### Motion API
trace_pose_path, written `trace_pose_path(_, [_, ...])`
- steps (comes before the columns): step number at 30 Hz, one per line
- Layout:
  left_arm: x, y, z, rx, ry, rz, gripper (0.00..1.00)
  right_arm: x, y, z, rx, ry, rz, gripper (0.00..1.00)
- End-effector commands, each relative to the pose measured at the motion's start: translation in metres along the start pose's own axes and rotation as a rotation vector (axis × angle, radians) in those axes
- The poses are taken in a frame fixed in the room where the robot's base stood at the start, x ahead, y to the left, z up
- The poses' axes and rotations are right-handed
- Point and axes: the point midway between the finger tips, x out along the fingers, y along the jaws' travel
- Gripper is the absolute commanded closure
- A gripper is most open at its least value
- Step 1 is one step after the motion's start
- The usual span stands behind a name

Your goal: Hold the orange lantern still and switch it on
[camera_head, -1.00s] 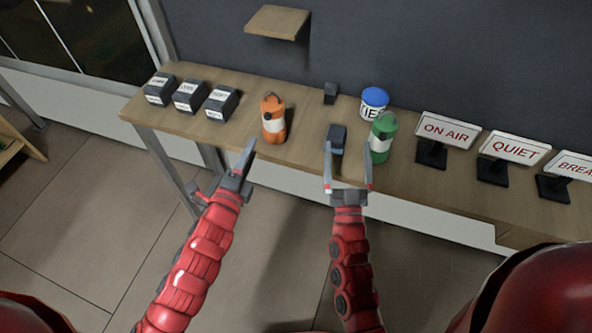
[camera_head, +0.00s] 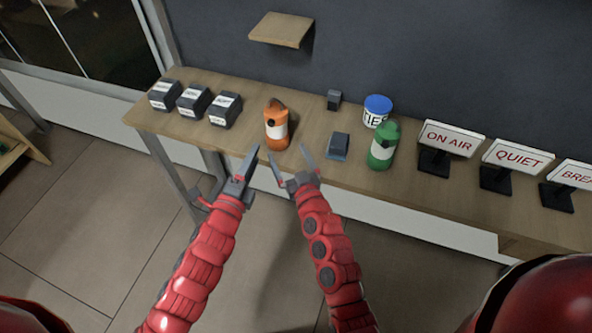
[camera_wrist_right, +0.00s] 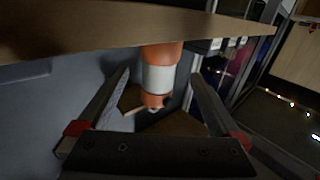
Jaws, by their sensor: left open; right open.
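The orange lantern (camera_head: 277,126) with a white band stands upright on the wooden shelf, between the dark boxes and a small dark block. In the right wrist view the lantern (camera_wrist_right: 158,78) shows upside down between the open fingers, beyond their tips. My left gripper (camera_head: 245,168) is in front of the shelf edge, below and left of the lantern; its fingers look close together from this angle. My right gripper (camera_head: 290,160) is open and empty in front of the shelf edge, just below the lantern and apart from it. The lantern's switch cannot be made out.
Labelled dark boxes (camera_head: 194,101) stand left. Lettered signs (camera_head: 449,142) stand further right. A small wall shelf (camera_head: 281,30) hangs above.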

Motion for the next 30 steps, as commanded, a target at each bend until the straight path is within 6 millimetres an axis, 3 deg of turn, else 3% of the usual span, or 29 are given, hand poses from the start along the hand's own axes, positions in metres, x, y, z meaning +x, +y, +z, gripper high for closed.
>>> trace_pose_path(6, [0.000, 0.000, 0.000, 0.000, 0.000, 0.000, 0.50, 0.047, -0.001, 0.000, 0.000, -0.002, -0.002, 0.00])
trace_pose_path(12, [0.000, 0.000, 0.000, 0.000, 0.000, 0.000, 0.50, 0.079, -0.001, -0.001, -0.001, 0.001, -0.001, 0.00])
trace_pose_path(18, [0.000, 0.000, 0.000, 0.000, 0.000, 0.000, 0.50, 0.095, -0.001, 0.001, 0.000, -0.003, -0.002, 0.00])
trace_pose_path(28, [0.000, 0.000, 0.000, 0.000, 0.000, 0.000, 0.50, 0.097, 0.000, 0.001, 0.000, -0.002, 0.001, 0.00])
trace_pose_path(30, [0.000, 0.000, 0.000, 0.000, 0.000, 0.000, 0.50, 0.097, 0.000, 0.001, 0.000, -0.002, 0.001, 0.11])
